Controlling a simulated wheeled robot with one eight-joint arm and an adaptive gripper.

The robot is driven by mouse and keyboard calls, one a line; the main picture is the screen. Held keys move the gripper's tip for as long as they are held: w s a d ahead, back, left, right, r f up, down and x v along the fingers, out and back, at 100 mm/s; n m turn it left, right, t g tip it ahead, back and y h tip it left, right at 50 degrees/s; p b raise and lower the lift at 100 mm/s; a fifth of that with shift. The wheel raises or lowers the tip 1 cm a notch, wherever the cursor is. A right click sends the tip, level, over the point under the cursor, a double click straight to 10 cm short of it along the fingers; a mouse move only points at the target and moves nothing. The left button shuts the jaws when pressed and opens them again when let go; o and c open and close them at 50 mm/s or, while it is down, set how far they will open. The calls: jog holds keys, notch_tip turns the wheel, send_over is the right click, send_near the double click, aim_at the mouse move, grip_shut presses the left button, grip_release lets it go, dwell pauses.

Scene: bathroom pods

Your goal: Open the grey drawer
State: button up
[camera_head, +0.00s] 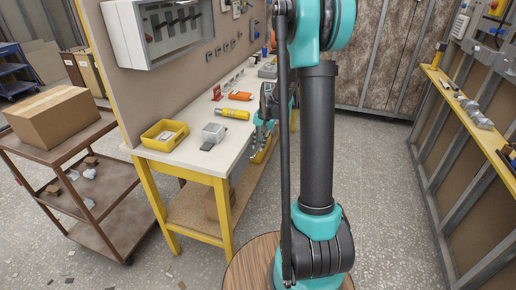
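I cannot make out a grey drawer in the head view. My gripper (258,145) hangs beside the right edge of the workbench (192,154), left of my arm's dark column. It is small and partly overlapped by my arm, so I cannot tell whether its fingers are open or shut. I see nothing clearly held in it. The part of the workbench behind my arm is hidden.
A yellow bin (164,141), a clear box (213,133) and a yellow cylinder (232,114) lie on the workbench. A brown cart (62,150) with a cardboard box (54,114) stands left. A yellow shelf (472,120) lines the right wall.

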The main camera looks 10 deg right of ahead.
jog(key=shift+x, duration=0.95)
grip_shut()
